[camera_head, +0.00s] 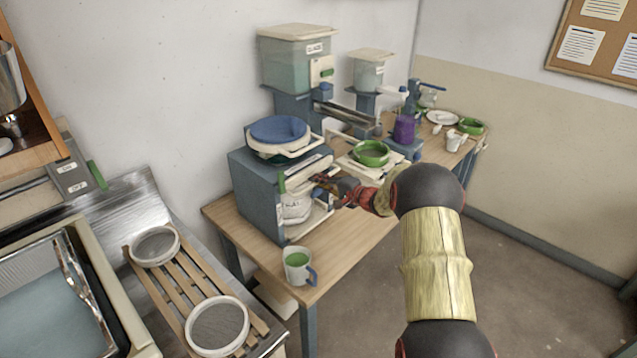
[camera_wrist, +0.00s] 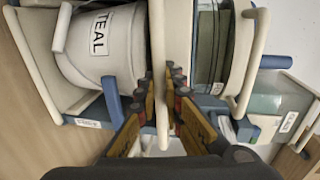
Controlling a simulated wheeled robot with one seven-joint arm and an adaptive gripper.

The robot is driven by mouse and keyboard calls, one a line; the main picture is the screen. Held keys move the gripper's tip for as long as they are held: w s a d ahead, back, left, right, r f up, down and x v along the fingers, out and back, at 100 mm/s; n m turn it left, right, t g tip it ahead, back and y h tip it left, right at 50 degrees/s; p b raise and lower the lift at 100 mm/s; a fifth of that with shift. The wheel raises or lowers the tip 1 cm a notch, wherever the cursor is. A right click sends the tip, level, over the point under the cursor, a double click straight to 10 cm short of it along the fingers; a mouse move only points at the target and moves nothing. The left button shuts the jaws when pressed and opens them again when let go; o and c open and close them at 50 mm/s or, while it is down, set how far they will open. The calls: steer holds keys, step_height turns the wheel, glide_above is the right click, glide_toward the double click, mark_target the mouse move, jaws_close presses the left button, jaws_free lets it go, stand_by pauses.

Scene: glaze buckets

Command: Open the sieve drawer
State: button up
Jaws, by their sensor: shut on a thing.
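The blue-grey cabinet (camera_head: 255,190) stands on the wooden table, with a labelled upper front and an open lower bay. In the wrist view, a long cream bar (camera_wrist: 158,35) runs across the cabinet's front between the lower bay and the part above; it looks like the sieve drawer's handle. My gripper (camera_head: 322,183) is at the cabinet's front, its fingers (camera_wrist: 163,98) closed on both sides of this bar. A white bucket marked TEAL (camera_wrist: 98,45) sits in the lower bay. How far the drawer stands out is unclear.
A blue round-topped item (camera_head: 278,130) rests on the cabinet. A mug with green contents (camera_head: 298,265) stands at the table's near corner. A green bowl (camera_head: 370,153) is to the right. Two round sieves (camera_head: 217,325) lie on a slatted rack at left. Floor at right is clear.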

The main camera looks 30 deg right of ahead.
steer(key=shift+s+f, duration=0.1)
jaws_close()
stand_by(0.3)
steer(key=f+b+v, duration=0.2)
steer(key=b+v, duration=0.1)
steer(key=v, duration=0.7)
steer(key=f+b+v, duration=0.2)
steer(key=b+v, duration=0.2)
steer(key=v, duration=0.7)
steer(key=shift+s+d, duration=0.15)
steer(key=shift+s, duration=0.35)
steer(key=o, duration=0.7)
jaws_free()
steer(key=shift+c, duration=0.2)
steer(key=v, duration=1.2)
